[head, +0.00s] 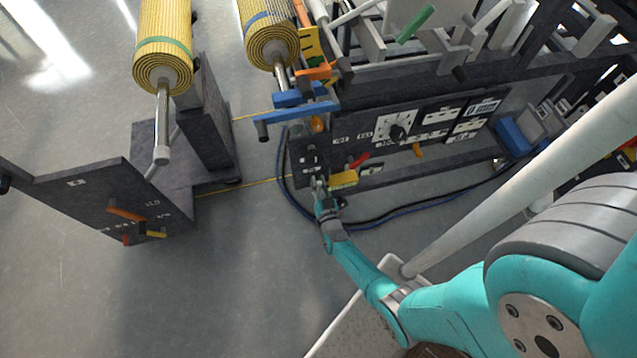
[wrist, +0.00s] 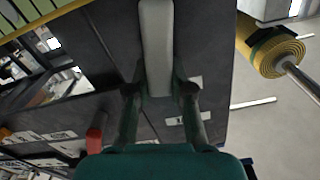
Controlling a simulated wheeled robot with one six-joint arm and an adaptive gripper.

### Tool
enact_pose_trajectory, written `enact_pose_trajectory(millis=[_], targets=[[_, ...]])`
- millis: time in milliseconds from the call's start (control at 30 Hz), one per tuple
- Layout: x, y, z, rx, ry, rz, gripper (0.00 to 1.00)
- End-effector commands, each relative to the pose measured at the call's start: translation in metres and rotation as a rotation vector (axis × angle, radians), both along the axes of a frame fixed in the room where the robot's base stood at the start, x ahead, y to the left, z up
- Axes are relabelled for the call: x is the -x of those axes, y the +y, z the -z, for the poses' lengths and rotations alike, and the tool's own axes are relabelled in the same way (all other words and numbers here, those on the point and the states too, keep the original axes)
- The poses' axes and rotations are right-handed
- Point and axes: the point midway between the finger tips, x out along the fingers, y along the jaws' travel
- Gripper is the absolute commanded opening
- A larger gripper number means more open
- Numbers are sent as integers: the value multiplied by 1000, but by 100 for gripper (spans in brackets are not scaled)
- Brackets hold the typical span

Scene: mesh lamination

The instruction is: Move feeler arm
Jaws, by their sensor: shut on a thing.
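In the wrist view, a pale grey bar with a rounded end (wrist: 157,45), which looks like the feeler arm, runs down from the top edge between my fingers. My gripper (wrist: 158,90) has one finger on each side of it and is shut on it. In the head view, my gripper (head: 319,185) is at the lower left end of the dark machine panel (head: 345,150), just left of a yellow block (head: 344,179). The bar is too small to make out clearly there.
A red handle (head: 358,160) and an orange handle (head: 417,150) stick out of the panel. Blue and black hoses (head: 375,215) lie on the floor below it. Yellow mesh rolls (head: 164,50) hang at the upper left. A dark stand (head: 110,195) is at left.

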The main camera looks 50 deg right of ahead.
Motion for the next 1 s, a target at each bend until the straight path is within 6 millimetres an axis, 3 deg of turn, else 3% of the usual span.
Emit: enact_pose_trajectory(millis=[500, 533, 600, 1000], targets=[[-1, 0, 0, -18, -14, 0, 0], [-1, 0, 0, -18, -14, 0, 29], [-1, 0, 0, -18, -14, 0, 46], [4, 3, 1, -18, -12, 0, 48]])
